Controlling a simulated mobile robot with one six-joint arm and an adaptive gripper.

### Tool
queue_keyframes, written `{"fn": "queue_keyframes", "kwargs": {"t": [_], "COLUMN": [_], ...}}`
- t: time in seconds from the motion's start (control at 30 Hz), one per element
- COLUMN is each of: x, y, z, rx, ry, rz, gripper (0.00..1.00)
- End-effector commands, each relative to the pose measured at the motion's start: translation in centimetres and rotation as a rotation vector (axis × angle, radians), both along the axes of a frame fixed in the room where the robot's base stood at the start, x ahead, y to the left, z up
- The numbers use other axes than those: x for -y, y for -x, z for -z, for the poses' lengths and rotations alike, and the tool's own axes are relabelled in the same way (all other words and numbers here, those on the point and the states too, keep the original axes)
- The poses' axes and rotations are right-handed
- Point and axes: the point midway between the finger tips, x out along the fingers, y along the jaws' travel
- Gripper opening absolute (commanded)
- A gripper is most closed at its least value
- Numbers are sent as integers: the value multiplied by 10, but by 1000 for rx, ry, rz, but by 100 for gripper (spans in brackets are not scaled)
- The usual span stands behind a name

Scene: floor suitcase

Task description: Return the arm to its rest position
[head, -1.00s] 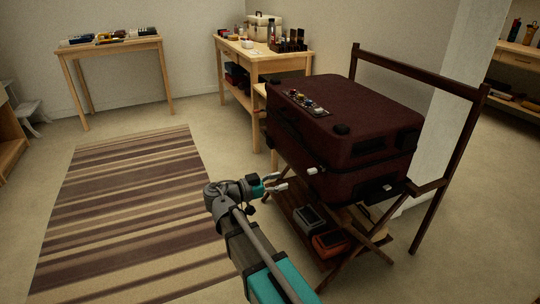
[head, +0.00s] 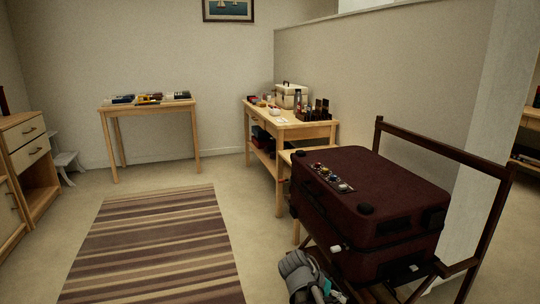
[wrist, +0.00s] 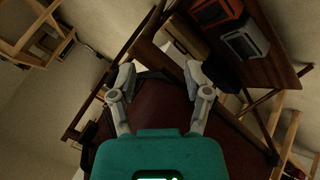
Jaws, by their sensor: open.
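My gripper (wrist: 160,75) is open in the wrist view, with its two grey fingers spread apart and nothing between them. The dark red suitcase (wrist: 160,108) shows behind and between the fingers there. In the head view the closed suitcase (head: 375,195) lies on a dark wooden folding rack (head: 489,232). My arm's grey wrist (head: 298,275) shows at the bottom edge, at the suitcase's near left side. Most of the arm is out of the frame, and the fingertips are hard to make out there.
A grey box (wrist: 244,41) and an orange box (wrist: 216,10) sit on the rack's lower shelf. A striped rug (head: 155,245) lies on open floor to the left. Wooden tables (head: 150,106) (head: 305,131) stand at the back, and drawers (head: 25,150) stand at the left.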

Motion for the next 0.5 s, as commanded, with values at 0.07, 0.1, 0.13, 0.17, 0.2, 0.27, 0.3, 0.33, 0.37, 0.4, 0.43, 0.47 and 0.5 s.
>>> {"fn": "queue_keyframes", "kwargs": {"t": [0.07, 0.1, 0.13, 0.17, 0.2, 0.27, 0.3, 0.33, 0.37, 0.4, 0.43, 0.47, 0.5], "x": [4, 4, 4, 4, 3, 2, 1, 0, -2, -3, -4, -4, -6], "y": [11, 16, 19, 22, 26, 32, 35, 37, 39, 41, 42, 44, 45], "z": [3, 5, 7, 8, 10, 12, 13, 13, 14, 14, 14, 14, 14], "rx": [-67, -99, -121, -142, -167, -197, -212, -221, -228, -236, -241, -246, -250], "ry": [-90, -138, -172, -207, -255, -323, -361, -389, -414, -445, -465, -486, -509], "rz": [-49, -79, -102, -125, -158, -206, -236, -258, -279, -304, -322, -339, -360], "gripper": [63, 63, 63, 63, 63, 63, 63, 63, 63, 63, 63, 63, 63]}}
